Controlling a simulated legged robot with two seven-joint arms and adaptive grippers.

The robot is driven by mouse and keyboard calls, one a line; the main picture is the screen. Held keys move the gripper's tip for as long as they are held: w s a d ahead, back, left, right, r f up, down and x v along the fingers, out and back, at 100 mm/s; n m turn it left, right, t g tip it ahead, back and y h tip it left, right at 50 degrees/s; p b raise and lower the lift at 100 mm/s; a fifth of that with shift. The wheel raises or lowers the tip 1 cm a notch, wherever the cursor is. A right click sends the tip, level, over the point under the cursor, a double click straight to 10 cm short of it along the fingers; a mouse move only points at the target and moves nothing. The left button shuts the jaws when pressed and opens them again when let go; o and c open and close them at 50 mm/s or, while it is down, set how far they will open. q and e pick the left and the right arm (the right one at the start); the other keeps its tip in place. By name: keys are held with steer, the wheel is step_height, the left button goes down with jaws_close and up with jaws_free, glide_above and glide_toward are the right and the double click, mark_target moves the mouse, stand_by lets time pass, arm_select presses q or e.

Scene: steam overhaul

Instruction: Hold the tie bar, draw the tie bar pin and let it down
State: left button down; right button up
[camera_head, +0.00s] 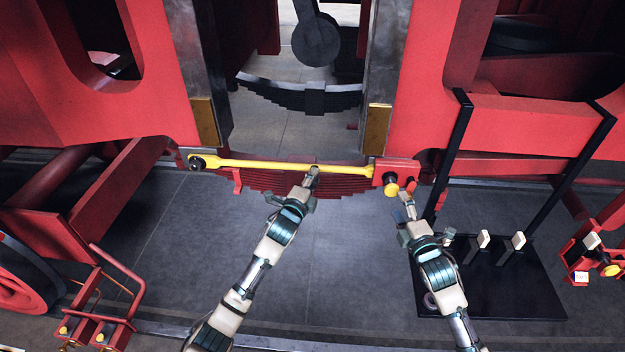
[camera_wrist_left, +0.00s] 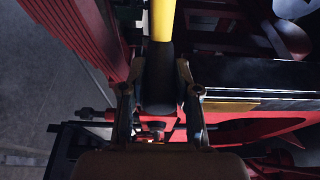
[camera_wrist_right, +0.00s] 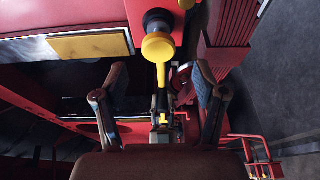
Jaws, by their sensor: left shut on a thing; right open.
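The yellow tie bar (camera_head: 270,167) spans the gap between two red frame sides, roughly level. My left gripper (camera_head: 313,172) is shut on it right of its middle. In the left wrist view the fingers (camera_wrist_left: 158,95) straddle a dark section of the bar (camera_wrist_left: 161,22). The tie bar pin (camera_head: 391,188), with a yellow knob and dark collar, sits at the bar's right end by a red bracket. It also shows in the right wrist view (camera_wrist_right: 158,46). My right gripper (camera_head: 404,208) is open and empty, just below and right of the knob, apart from it.
A black stand (camera_head: 490,285) with two tall posts and pale-topped pegs is close to the right of my right arm. A red fixture with a yellow knob (camera_head: 609,270) is at the far right. A red wire-handled rack (camera_head: 95,325) is lower left. Grey floor between is clear.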

mark_target(393, 192)
arm_select(q)
steer(key=shift+d, duration=0.1)
arm_select(e)
steer(key=shift+w, duration=0.1)
stand_by(0.3)
arm_select(q)
steer(key=shift+r, duration=0.35)
arm_select(e)
steer(key=shift+x, duration=3.35)
steer(key=shift+c, duration=0.3)
